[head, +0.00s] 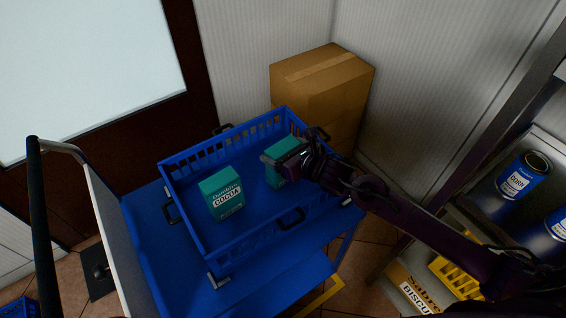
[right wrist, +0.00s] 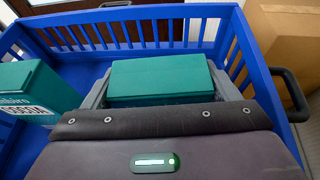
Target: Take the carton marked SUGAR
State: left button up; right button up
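Two teal cartons stand in a blue crate (head: 185,218). The left carton (head: 222,196) is marked COCOA. In the right wrist view that COCOA carton (right wrist: 38,88) stands to the left, clear of my gripper. The other carton (head: 277,172) is at the right of the crate; its label is hidden or unreadable. My right gripper (head: 281,158) is down at this second carton, with its fingers on either side. In the right wrist view the carton's plain top (right wrist: 160,76) lies between the fingers; I cannot tell whether they press on it. My left gripper is not in view.
The crate has slatted walls and black handles, and rests on a blue cart (head: 150,232). A brown cardboard box (head: 320,90) stands behind it. At the right, shelves hold blue tins (head: 522,176) and a yellow basket (head: 462,275). The crate's left floor is clear.

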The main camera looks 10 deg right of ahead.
jog(key=c, duration=0.7)
jog(key=shift+r, duration=0.1)
